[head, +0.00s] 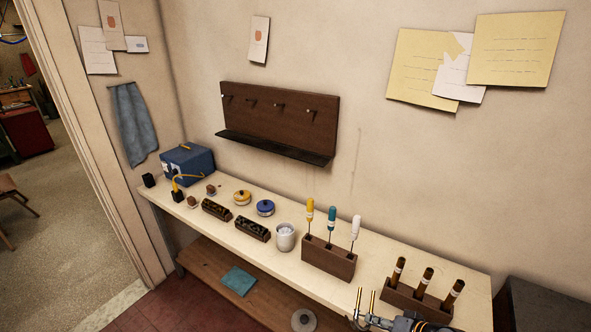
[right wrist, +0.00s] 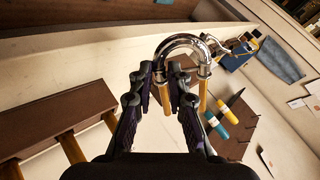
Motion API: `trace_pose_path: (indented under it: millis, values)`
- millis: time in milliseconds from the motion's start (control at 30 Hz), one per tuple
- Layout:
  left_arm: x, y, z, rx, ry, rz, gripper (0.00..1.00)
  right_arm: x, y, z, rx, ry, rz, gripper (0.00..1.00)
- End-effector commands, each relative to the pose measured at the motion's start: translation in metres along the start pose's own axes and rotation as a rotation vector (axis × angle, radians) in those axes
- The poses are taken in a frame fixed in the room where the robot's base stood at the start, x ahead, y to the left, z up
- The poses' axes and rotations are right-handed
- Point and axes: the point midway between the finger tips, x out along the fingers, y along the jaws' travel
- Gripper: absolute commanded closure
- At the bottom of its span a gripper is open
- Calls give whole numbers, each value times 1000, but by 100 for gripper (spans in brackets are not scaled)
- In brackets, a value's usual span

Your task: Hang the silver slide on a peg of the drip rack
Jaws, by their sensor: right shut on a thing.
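The silver slide (right wrist: 180,45) is a shiny U-shaped bend with two brass legs, in the right wrist view. My right gripper (right wrist: 163,75) is shut on it; one leg lies between the fingers and the other outside them. In the head view, the slide's brass legs (head: 372,302) point up beside my right gripper (head: 366,319) at the bottom edge, low and right of the rack. The drip rack (head: 275,115) is a dark wooden wall board with several small pegs and a black ledge below. No slide hangs on it. My left gripper is not in view.
The cream bench (head: 385,263) holds a screwdriver block (head: 328,258), a block with brown-handled tools (head: 415,300), a white cup (head: 285,237), two round tins, brush-like blocks and a blue box (head: 187,163).

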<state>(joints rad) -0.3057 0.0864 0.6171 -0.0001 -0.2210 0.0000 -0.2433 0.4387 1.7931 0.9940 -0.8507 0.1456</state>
Motion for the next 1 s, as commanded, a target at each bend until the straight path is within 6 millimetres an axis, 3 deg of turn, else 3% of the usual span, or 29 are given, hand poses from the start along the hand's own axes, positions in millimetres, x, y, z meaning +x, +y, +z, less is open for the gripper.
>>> trace_pose_path:
  millis: [33,433,633,800,1000]
  values:
    - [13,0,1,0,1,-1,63,9,8,6,0,1,0,100]
    - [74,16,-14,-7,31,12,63,49,45,33,0,0,0,100]
    - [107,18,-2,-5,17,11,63,71,65,47,0,0,0,100]
    - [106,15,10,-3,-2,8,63,71,65,47,0,1,-1,100]
    - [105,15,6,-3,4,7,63,70,64,46,0,0,0,100]
